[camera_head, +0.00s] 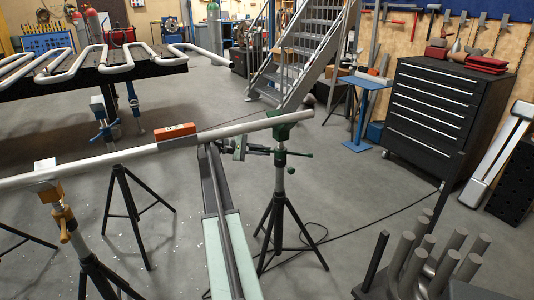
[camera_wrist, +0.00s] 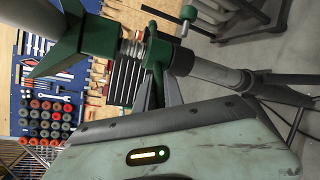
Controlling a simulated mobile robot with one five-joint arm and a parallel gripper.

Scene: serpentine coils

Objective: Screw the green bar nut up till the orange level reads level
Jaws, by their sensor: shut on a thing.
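The orange level (camera_head: 177,132) lies on a long grey pipe (camera_head: 110,156) in the head view; its reading is too small to tell. The pipe's right end rests in the green V-head (camera_head: 282,122) of a black tripod stand (camera_head: 280,205). Below the head is the green bar nut (camera_head: 281,152), with its bar sticking out. In the wrist view the nut (camera_wrist: 157,52) sits around a bare threaded screw, next to the green V-head (camera_wrist: 68,48). My gripper (camera_wrist: 157,88) is shut on the green bar nut's near side; its fingertips are partly hidden against the green part.
An orange-headed stand (camera_head: 48,192) carries the pipe's left part. A black table (camera_head: 150,62) with serpentine coils is behind. A blue stand (camera_head: 368,85) and a black drawer cabinet (camera_head: 435,105) stand right. Bent pipes (camera_head: 420,262) fill the front right corner. A cable crosses the floor.

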